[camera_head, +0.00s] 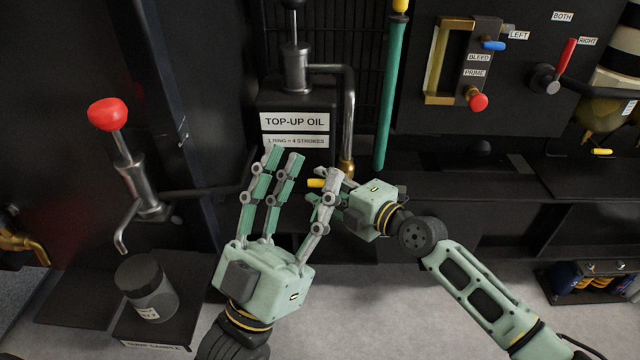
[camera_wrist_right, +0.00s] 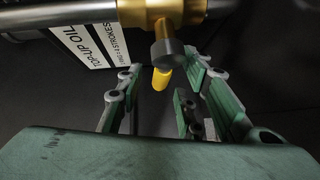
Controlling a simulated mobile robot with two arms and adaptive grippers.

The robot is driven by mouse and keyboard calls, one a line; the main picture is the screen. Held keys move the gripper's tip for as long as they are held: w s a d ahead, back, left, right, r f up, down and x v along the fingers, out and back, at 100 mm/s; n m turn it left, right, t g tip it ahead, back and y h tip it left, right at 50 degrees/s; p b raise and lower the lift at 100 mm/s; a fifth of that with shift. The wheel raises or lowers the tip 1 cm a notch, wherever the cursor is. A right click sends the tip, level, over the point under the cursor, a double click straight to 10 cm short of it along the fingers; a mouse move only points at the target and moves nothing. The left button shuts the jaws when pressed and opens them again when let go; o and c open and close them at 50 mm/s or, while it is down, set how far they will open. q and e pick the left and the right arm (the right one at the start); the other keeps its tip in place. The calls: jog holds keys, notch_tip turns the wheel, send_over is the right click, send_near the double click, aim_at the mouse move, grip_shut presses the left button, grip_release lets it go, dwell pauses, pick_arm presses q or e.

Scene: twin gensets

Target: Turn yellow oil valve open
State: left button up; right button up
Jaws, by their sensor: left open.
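The yellow oil valve handle (camera_head: 316,183) shows at the foot of the bent metal pipe, below the TOP-UP OIL box. In the right wrist view the yellow handle (camera_wrist_right: 162,78) hangs from a grey stem under a brass fitting (camera_wrist_right: 150,12). My right gripper (camera_head: 330,196) is at the valve, partly behind a left finger in the head view. Its fingers (camera_wrist_right: 158,95) are apart, with the handle showing between them; I cannot tell whether they touch it. My left gripper (camera_head: 300,178) is open and empty, in front of the TOP-UP OIL box.
The TOP-UP OIL box (camera_head: 298,97) and its bent pipe (camera_head: 349,110) stand behind the grippers. A red-knobbed pump (camera_head: 108,115) and a dark jar (camera_head: 147,284) are at left. A green tube (camera_head: 390,95) rises right of the pipe.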

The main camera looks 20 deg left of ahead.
jog(key=shift+x, duration=0.8)
grip_shut()
